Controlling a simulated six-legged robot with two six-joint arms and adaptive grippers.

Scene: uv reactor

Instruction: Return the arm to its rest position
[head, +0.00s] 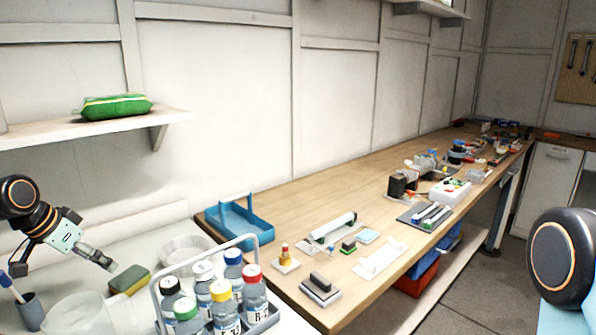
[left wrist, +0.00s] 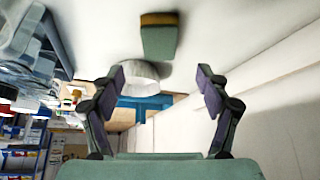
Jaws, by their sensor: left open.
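My left gripper (head: 104,262) hangs over the white counter at the left of the head view, tilted down to the right. Its two fingers stand apart in the left wrist view (left wrist: 158,92), with nothing between them. A green and tan sponge (head: 130,281) lies on the counter just beyond the fingertips; it also shows at the top of the left wrist view (left wrist: 159,40). Part of my right arm (head: 563,260) shows at the right edge of the head view, but its gripper is out of view.
A grey carrier (head: 270,322) with several capped bottles stands right of the sponge, near a white bowl (head: 184,250). A blue tray (head: 240,222) sits on the wooden bench (head: 290,210). A dark cup (head: 31,312) stands lower left. A shelf (head: 95,130) holds a green pouch (head: 114,106).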

